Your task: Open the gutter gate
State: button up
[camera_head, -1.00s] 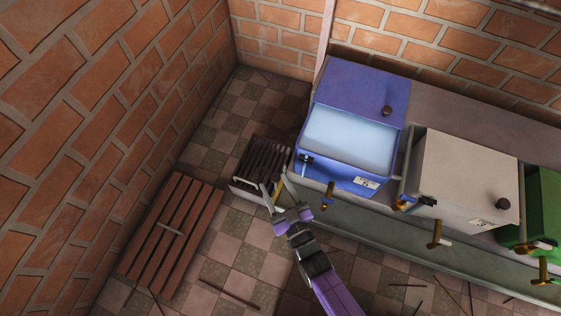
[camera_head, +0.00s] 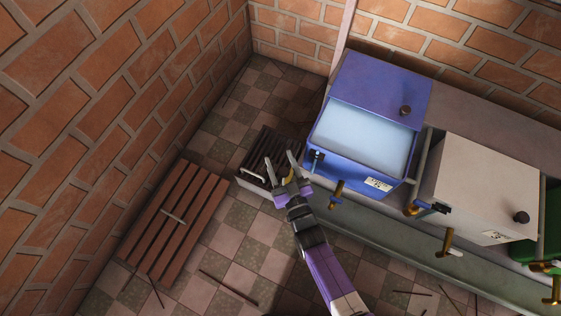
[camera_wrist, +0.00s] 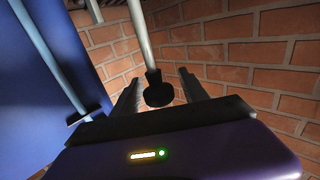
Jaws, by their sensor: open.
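My gripper (camera_head: 281,167) is open, with its two fingers spread over the front right part of a dark slatted box (camera_head: 257,158) at the left end of the grey gutter (camera_head: 376,218). In the wrist view, a grey rod ending in a black round knob (camera_wrist: 158,94) stands between or just beyond my open fingers (camera_wrist: 160,85). I cannot tell whether they touch it. A small yellow piece (camera_head: 289,178) shows by the fingers in the head view. I cannot make out which part is the gutter gate; my gripper hides part of that area.
A blue extruder (camera_head: 379,80) stands right of my gripper, and its side fills the left of the wrist view (camera_wrist: 35,95). A white extruder (camera_head: 485,185) and a green one (camera_head: 550,222) stand further right. A brown slatted panel (camera_head: 192,202) lies on the floor at left.

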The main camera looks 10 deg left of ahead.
grip_shut()
dwell(1.4)
